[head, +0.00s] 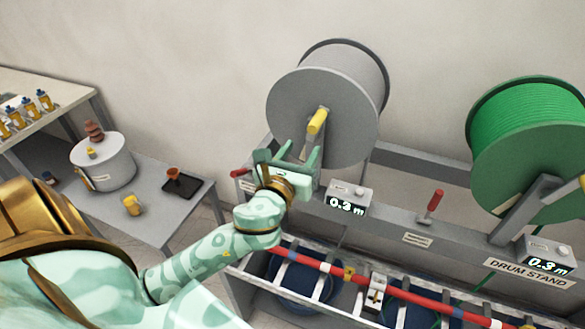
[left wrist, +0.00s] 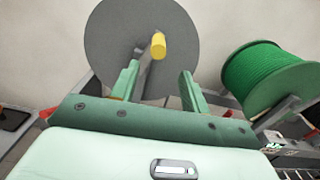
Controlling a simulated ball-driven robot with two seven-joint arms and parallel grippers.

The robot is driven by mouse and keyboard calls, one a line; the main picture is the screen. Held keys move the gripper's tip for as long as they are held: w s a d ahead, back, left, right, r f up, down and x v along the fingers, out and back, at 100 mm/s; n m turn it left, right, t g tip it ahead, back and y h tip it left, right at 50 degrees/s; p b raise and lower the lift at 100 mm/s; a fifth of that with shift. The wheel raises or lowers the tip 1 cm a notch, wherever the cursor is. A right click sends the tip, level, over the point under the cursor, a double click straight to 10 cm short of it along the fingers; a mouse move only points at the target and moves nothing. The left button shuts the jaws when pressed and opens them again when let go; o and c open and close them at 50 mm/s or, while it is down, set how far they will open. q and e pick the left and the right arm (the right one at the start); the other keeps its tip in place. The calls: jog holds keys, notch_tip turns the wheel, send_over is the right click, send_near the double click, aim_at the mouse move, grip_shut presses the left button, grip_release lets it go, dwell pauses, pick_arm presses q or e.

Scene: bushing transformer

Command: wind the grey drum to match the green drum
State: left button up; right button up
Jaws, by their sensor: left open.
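The grey drum (head: 325,110) stands on the drum stand (head: 400,229), with a yellow crank handle (head: 317,121) on its near face. The handle also shows in the left wrist view (left wrist: 158,46). The green drum (head: 530,150), wound with green cable, stands to the right; it also shows in the left wrist view (left wrist: 265,75). My left gripper (head: 299,153) is open and empty just below the yellow handle, apart from it. In the left wrist view the handle is beyond and between the fingertips (left wrist: 160,74). My right gripper is out of view.
Small displays (head: 346,203) and (head: 547,265) both appear to read 0.3 m. A red lever (head: 434,205) stands between the drums. A red bar (head: 420,299) crosses the front. A low table (head: 150,205) with a grey pot (head: 103,165) is at left.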

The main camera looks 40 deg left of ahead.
pick_arm(q)
jog(key=v, duration=0.4)
jog(key=shift+s+d+b, duration=0.1)
jog(key=shift+s+b, duration=0.15)
jog(key=shift+b, duration=0.05)
